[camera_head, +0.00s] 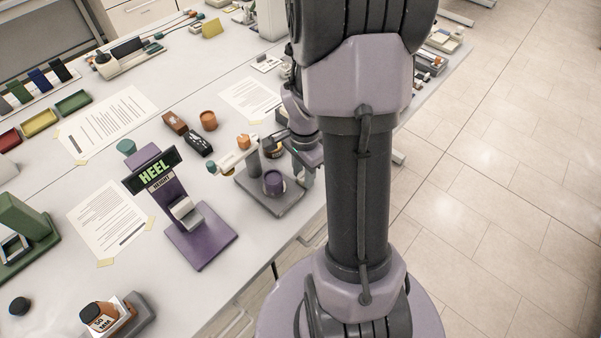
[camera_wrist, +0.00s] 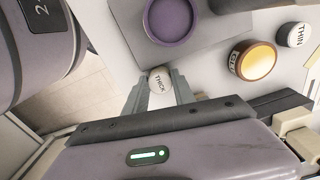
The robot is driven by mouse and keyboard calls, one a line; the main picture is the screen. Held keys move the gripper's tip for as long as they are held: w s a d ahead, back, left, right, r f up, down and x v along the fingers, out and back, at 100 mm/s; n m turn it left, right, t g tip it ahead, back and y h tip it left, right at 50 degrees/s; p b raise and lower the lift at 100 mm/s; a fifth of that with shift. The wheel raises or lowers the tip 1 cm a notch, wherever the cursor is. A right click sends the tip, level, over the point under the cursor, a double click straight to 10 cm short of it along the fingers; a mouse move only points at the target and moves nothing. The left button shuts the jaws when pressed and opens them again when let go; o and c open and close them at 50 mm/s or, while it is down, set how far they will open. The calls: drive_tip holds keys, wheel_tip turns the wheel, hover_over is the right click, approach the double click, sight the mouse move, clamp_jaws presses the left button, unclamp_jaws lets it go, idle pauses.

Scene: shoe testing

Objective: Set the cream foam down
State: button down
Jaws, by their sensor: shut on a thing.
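In the wrist view my gripper (camera_wrist: 158,84) is shut on a small round cream foam (camera_wrist: 160,79) marked THICK, one finger on each side of it. The foam is beside the edge of a grey base plate (camera_wrist: 133,22), which bears a round purple cup (camera_wrist: 171,18). I cannot tell whether the foam touches the surface below. In the head view my gripper (camera_head: 304,172) is at the right side of the grey plate (camera_head: 285,207) and its purple cup (camera_head: 273,184); the foam cannot be made out there.
A dark-rimmed amber pot (camera_wrist: 257,59) and a white disc marked THIN (camera_wrist: 297,34) are right of the cup. A purple HEEL HEIGHT stand (camera_head: 200,245) is left of the plate. The table's front edge is close by.

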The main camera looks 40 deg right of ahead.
drive_tip(key=shift+f, duration=0.35)
drive_tip(key=c, duration=1)
unclamp_jaws()
drive_tip(key=shift+c, duration=0.2)
